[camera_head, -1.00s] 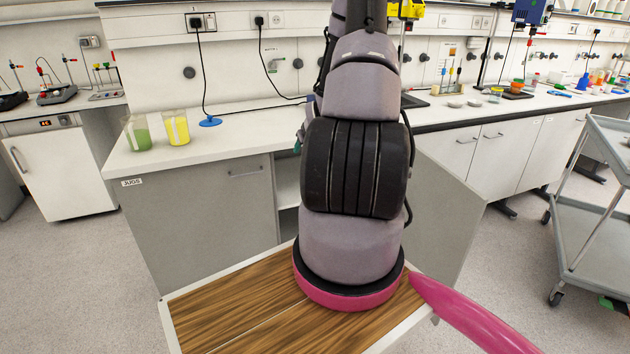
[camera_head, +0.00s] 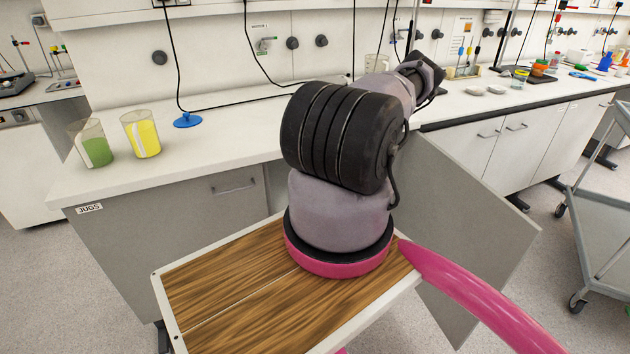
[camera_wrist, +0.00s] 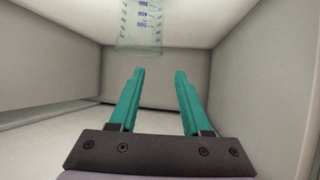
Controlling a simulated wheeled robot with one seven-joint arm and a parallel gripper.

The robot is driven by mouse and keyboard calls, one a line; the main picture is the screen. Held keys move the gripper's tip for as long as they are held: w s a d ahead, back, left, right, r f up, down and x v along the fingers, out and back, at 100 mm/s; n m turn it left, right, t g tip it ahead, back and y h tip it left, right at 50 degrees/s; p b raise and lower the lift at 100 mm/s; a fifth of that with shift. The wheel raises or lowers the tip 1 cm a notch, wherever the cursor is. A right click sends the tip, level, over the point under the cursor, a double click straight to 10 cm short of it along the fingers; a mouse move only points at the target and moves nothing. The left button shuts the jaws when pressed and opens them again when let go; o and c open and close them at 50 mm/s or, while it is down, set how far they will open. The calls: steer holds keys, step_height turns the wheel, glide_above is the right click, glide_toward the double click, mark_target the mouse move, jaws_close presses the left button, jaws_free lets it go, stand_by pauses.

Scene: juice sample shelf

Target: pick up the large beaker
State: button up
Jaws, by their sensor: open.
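In the wrist view a clear beaker (camera_wrist: 140,30) with blue graduation marks shows at the top edge, cut off by the frame. It is inside a pale, box-like compartment. I cannot tell its full size or whether it is the large one. My gripper (camera_wrist: 159,72) has two teal fingers, spread apart with nothing between them. The beaker is beyond the fingertips, slightly left of their middle, and looks apart from them. My gripper is hidden in the head view.
A jug with green liquid (camera_head: 93,145) and one with yellow liquid (camera_head: 141,134) stand on the white counter (camera_head: 225,150) at left. A grey cabinet door (camera_head: 465,220) stands open at right. The compartment's right wall (camera_wrist: 262,85) is near my gripper. A grey trolley (camera_head: 600,220) is at far right.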

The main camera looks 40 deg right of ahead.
steer(key=x, duration=1.1)
jaws_close()
steer(key=shift+s, duration=0.1)
stand_by(1.1)
